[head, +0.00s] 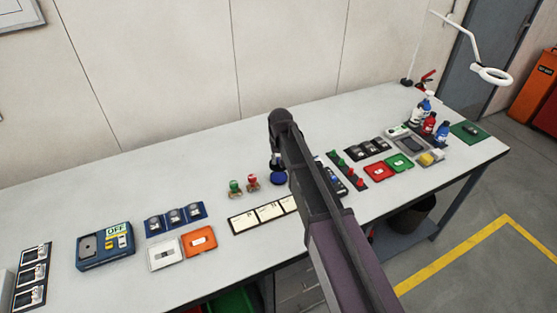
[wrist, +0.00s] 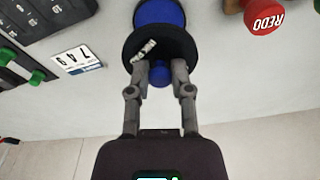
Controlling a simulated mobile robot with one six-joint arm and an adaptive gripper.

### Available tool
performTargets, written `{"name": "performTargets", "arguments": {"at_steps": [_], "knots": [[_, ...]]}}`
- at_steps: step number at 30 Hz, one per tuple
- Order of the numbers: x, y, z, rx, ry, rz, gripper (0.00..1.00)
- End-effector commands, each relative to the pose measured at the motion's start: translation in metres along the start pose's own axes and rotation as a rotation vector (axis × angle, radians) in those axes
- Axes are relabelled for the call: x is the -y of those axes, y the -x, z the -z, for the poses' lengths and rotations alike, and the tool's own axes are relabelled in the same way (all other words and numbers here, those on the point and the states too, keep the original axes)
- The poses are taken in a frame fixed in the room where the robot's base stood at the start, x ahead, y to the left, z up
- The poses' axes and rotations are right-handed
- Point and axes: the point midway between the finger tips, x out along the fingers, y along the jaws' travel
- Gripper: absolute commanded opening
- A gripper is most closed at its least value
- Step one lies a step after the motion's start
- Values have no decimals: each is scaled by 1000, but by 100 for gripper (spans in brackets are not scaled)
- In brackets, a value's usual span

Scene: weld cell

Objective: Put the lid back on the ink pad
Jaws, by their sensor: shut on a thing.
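My gripper (wrist: 160,68) is shut on the blue knob (wrist: 160,76) of a dark round lid (wrist: 175,48), which carries a small white label. In the wrist view, the blue round ink pad (wrist: 158,12) shows just beyond the lid, partly covered by its edge. I cannot tell whether the lid touches the pad. In the head view, the blue pad (head: 278,180) lies on the bench, directly below the end of my arm. There, the fingers and lid are small and dark and hard to tell apart.
A red stamp marked REDO (wrist: 263,18) stands close to the pad; a green-topped stamp (head: 235,187) stands left of it. White cards (head: 257,215) lie in front. Dark modules with green parts (wrist: 38,76) and a numbered tag (wrist: 78,60) are on the other side. Bare bench lies behind.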

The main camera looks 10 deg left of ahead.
Motion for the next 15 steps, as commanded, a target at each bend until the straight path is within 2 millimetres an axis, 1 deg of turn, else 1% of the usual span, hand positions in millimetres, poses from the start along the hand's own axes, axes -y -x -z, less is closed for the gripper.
{"name": "performTargets", "arguments": {"at_steps": [8, 15], "knots": [[0, -14, -2, 0, -1, 0, 0], [0, -30, -4, 0, -1, 0, 0]]}}
